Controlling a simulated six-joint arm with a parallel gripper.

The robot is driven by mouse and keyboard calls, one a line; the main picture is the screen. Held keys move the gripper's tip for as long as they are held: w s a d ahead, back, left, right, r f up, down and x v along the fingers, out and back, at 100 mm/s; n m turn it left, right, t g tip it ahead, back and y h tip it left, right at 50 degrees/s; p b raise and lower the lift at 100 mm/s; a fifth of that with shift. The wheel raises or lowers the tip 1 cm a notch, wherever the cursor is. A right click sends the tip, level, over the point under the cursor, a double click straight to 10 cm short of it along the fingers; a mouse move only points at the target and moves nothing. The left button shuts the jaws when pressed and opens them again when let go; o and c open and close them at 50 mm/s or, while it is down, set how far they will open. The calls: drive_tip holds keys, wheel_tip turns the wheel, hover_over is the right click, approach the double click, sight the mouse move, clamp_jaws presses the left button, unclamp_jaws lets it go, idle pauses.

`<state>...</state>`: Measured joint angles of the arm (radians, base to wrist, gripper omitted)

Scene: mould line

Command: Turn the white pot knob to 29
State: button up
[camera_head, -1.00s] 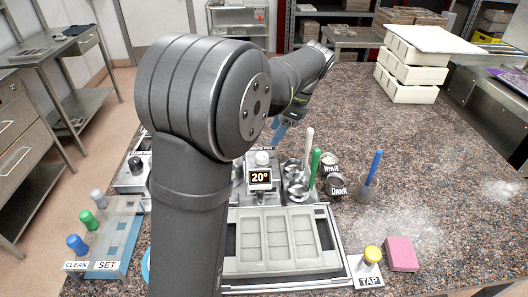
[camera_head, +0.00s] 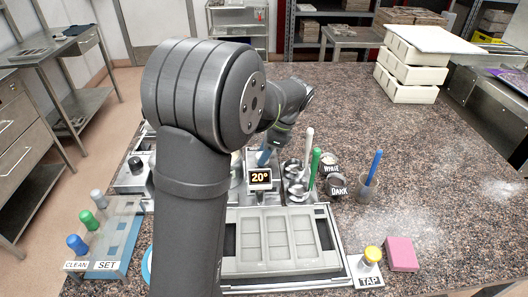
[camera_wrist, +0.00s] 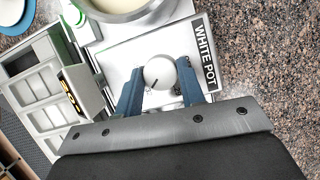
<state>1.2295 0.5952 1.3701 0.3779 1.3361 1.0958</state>
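The white pot knob (camera_wrist: 158,73) is a round white dial with a dark pointer line, set on a pale unit beside the "WHITE POT" label (camera_wrist: 205,57). My gripper (camera_wrist: 160,68) has its two blue fingers on either side of the knob, with small gaps visible, so it is open around it. In the head view the blue fingertips (camera_head: 264,155) are just above the display (camera_head: 260,177), which reads 20°; the knob is hidden there behind the gripper. The display (camera_wrist: 75,92) also shows at a slant in the wrist view.
A pot with pale contents (camera_wrist: 115,5) is beside the knob. A grey mould (camera_head: 278,245) lies in front of the display.

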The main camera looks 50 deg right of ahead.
drive_tip(key=c, duration=0.4)
drive_tip(key=n+g, duration=0.1)
drive_tip(key=n, duration=0.1)
drive_tip(key=n+y, duration=0.1)
drive_tip(key=n, duration=0.2)
drive_tip(key=shift+w+d+n+g, duration=0.2)
drive_tip(key=shift+n+g, duration=0.1)
drive_tip(key=shift+g, duration=0.1)
drive_tip(key=n, duration=0.2)
drive_tip(key=n+g, duration=0.1)
drive_tip(key=n, duration=0.1)
drive_tip(key=shift+w+g+y, duration=0.1)
drive_tip(key=shift+g+y, duration=0.2)
drive_tip(key=shift+n+g, duration=0.7)
drive_tip(key=shift+n, duration=1.3)
drive_tip(key=o, duration=1)
